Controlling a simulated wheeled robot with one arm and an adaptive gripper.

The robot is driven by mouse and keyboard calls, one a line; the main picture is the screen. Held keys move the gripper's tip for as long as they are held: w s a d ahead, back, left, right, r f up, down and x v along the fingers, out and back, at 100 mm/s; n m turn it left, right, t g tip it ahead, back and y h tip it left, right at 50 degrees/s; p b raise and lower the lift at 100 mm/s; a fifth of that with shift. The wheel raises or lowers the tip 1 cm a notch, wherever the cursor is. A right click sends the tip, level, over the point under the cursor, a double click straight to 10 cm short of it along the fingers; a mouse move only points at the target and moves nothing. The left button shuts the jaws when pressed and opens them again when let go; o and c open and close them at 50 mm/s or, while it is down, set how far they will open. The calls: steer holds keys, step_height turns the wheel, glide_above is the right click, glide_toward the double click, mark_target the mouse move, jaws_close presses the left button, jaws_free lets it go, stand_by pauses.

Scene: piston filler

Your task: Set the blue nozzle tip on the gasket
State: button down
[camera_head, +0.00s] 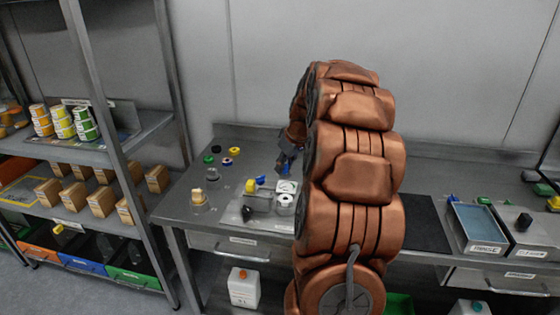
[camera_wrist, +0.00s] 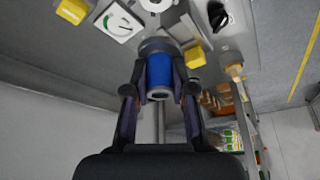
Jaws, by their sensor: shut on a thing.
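My gripper (camera_wrist: 160,92) is shut on the blue nozzle tip (camera_wrist: 159,74), a short blue cylinder with an open end facing the wrist camera. A grey round part shows at the nozzle's far end; I cannot tell whether they touch. In the head view my gripper (camera_head: 286,160) is over the back of the bench, largely hidden by my arm. I cannot single out the gasket with certainty.
The metal bench (camera_head: 190,212) carries a grey machine block with a black knob (camera_wrist: 218,16), yellow parts (camera_wrist: 195,56) and a white dial plate (camera_wrist: 119,22). A blue-lined tray (camera_head: 480,222) stands at right. Shelving with boxes (camera_head: 100,200) is at left.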

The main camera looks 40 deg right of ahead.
mark_target(288, 173)
steer(key=shift+s+d, duration=0.1)
steer(key=shift+d, duration=0.1)
steer(key=shift+d+f, duration=0.1)
steer(key=shift+f, duration=2.25)
steer(key=shift+f+b, duration=1.6)
steer(key=shift+f, duration=0.55)
steer(key=shift+s+b, duration=0.1)
steer(key=shift+b, duration=0.25)
steer(key=shift+f+b, duration=0.1)
steer(key=shift+b, duration=0.35)
steer(key=c, duration=0.9)
jaws_free()
steer(key=shift+o, duration=0.4)
